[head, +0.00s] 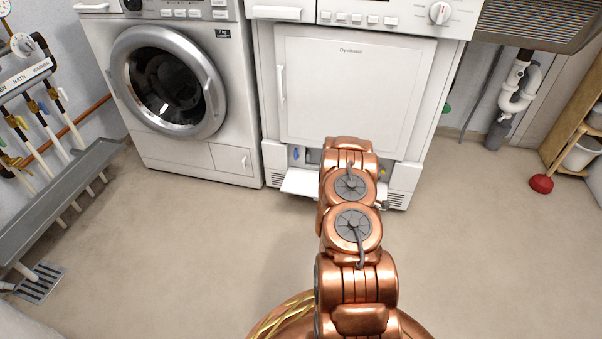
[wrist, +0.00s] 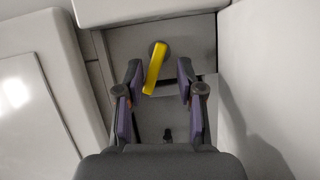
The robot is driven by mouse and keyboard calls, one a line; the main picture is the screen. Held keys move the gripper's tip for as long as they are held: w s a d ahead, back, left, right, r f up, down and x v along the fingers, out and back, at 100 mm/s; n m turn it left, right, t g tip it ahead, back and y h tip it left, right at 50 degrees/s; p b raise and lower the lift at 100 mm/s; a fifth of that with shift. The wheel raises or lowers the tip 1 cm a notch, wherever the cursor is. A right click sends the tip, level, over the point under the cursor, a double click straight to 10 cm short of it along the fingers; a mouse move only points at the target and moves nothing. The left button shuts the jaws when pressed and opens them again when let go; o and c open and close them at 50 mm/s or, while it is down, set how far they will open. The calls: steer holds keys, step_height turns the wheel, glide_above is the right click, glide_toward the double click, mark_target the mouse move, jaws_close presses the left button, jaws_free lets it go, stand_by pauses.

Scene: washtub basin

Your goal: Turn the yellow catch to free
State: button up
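The yellow catch (wrist: 155,68) is a short lever on a dark round pivot against a grey panel in the wrist view. It hangs down from the pivot, its lower end tilted slightly left. My gripper (wrist: 159,78) is open, with one finger on each side of the catch in the picture. A gap shows between the catch and each finger; I cannot tell how far ahead of the fingertips it is.
A lowered white flap (head: 300,183) lies below the dryer opening. A pale wall (wrist: 255,80) stands close right of my gripper, and a white panel (wrist: 38,110) is at left. The washing machine (head: 180,100) stands left of the dryer (head: 350,90). The floor in front is clear.

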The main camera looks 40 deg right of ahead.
steer(key=shift+f+n+b, duration=0.35)
steer(key=shift+n+b, duration=0.15)
steer(key=shift+b, duration=0.45)
steer(key=shift+a+r+p, duration=0.25)
steer(key=shift+a+p, duration=0.05)
steer(key=p+v, duration=0.3)
steer(key=v, duration=0.4)
steer(key=shift+s+a+p, duration=0.1)
steer(key=shift+a+p, duration=0.15)
steer(key=shift+p, duration=0.05)
steer(key=w+a+y, duration=0.1)
steer(key=w, duration=0.2)
steer(key=w+a+r+m+t+y, duration=0.1)
steer(key=w+a, duration=0.1)
steer(key=w, duration=0.1)
steer(key=w+a+r+y, duration=0.1)
steer(key=w+a, duration=0.1)
steer(key=w, duration=0.1)
steer(key=shift+r+m+y+p, duration=0.1)
steer(key=shift+m+y+p, duration=0.3)
steer(key=w+a+r+y, duration=0.2)
steer(key=w+a, duration=0.1)
steer(key=a, duration=0.2)
steer(key=w+a+r+t+y+p, duration=0.1)
steer(key=w+a+r+y, duration=0.2)
steer(key=a, duration=0.3)
steer(key=shift+w+m+t, duration=0.3)
steer(key=shift+w+m, duration=0.1)
steer(key=shift+w, duration=0.25)
steer(key=shift+a, duration=0.15)
